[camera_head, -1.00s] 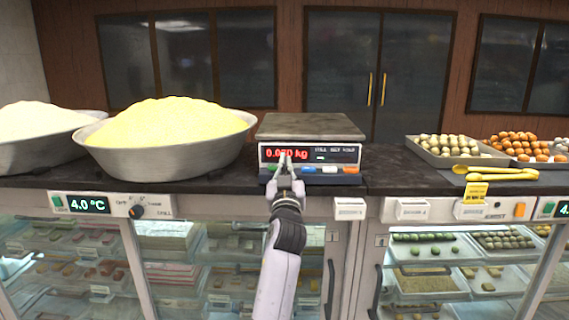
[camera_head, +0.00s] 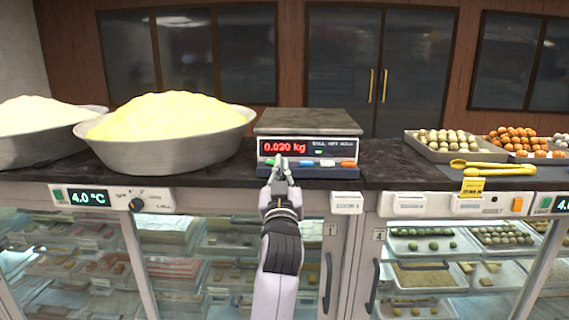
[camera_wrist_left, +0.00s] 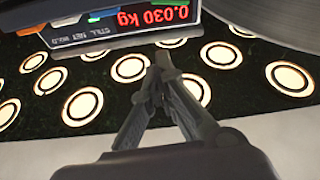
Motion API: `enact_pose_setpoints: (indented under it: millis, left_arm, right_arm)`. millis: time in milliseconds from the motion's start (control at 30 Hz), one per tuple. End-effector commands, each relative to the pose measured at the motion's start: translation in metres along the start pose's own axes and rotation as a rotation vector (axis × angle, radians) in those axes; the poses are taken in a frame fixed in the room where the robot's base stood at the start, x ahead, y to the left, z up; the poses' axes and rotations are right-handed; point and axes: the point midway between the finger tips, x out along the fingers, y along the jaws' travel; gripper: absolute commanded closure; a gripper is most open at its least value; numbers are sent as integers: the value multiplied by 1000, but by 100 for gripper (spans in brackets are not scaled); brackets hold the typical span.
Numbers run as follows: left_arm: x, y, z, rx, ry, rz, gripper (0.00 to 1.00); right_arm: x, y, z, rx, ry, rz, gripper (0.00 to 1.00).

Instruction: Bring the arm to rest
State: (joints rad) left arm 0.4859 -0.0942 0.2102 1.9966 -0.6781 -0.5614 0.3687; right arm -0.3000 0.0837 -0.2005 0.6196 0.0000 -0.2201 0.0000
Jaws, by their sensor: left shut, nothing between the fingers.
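My left gripper (camera_head: 280,165) is in front of the weighing scale (camera_head: 307,121) at the counter's front edge. Its fingers are shut with nothing between them, and they also show closed together in the left wrist view (camera_wrist_left: 161,60). In the wrist view the scale (camera_wrist_left: 120,18) appears upside down just beyond the fingertips. I cannot tell whether the fingertips touch the scale's buttons. My right gripper is not in view.
A metal bowl of yellow powder (camera_head: 165,120) stands left of the scale, with a bowl of white powder (camera_head: 38,120) further left. Trays of sweets (camera_head: 450,146) and yellow tongs (camera_head: 492,167) lie at right. A glass-fronted cabinet (camera_head: 190,265) is below.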

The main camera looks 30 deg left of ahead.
Motion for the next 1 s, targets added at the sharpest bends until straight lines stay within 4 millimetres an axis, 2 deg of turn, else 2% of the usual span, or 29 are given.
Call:
enact_pose_setpoints:
  millis: [133, 633, 733, 767, 867, 967, 1000]
  left_arm:
    - [-7, 0, 0, -2, 0, 1, 100]
    - [-7, 0, -1, -1, 1, 0, 100]
    - [-7, 2, 6, 4, -10, 7, 100]
    - [-8, 5, 11, 9, -20, 14, 100]
    - [-10, 19, 48, 41, -78, 57, 100]
    - [-20, 41, 110, 88, -180, 128, 100]
    - [-27, 50, 139, 109, -225, 159, 100]
  right_arm:
    - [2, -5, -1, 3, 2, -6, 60]
    - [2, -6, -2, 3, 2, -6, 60]
    - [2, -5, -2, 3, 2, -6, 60]
    - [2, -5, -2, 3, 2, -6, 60]
    - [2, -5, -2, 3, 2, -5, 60]
    - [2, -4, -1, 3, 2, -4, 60]
    - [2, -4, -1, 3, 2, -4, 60]
